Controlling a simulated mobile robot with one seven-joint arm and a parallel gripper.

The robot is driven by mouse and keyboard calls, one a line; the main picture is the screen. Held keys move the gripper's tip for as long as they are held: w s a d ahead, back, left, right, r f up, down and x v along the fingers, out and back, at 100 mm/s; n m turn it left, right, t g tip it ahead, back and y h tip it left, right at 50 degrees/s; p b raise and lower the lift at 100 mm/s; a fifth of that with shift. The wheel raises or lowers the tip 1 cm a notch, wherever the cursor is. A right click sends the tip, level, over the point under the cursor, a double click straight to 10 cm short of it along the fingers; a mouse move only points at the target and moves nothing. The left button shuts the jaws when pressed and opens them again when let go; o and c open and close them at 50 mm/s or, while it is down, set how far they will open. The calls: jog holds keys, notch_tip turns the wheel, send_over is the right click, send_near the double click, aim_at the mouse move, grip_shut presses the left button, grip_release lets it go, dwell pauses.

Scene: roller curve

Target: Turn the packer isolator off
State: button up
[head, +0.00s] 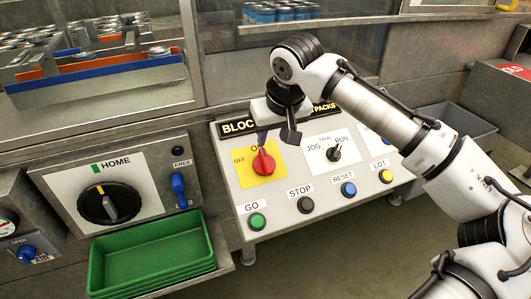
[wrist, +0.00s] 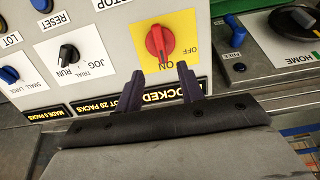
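The isolator is a red rotary knob (head: 263,162) on a yellow plate (head: 279,179) at the upper left of the light control panel (head: 303,176). OFF is printed to its left; the ON label above is partly hidden. The knob's pointer is upright, toward ON. It also shows upside down in the wrist view (wrist: 160,42), with OFF at its right. My gripper (head: 276,137) is just above the knob, its dark fingers apart and empty. In the wrist view the fingertips (wrist: 160,70) straddle the ON side, short of the knob, with no contact visible.
A JOG/RUN selector (head: 334,153) sits right of the isolator. GO (head: 257,221), STOP (head: 306,204), RESET (head: 349,189) and LOT (head: 386,176) buttons line the lower edge. A HOME dial (head: 108,204), blue FREE/fixed lever (head: 178,187) and green trays (head: 151,255) are at left.

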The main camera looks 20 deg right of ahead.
aim_at(266, 158)
jog(key=x, duration=0.9)
jog(key=shift+w+f+p, duration=0.1)
jog(key=shift+p, duration=0.2)
grip_shut()
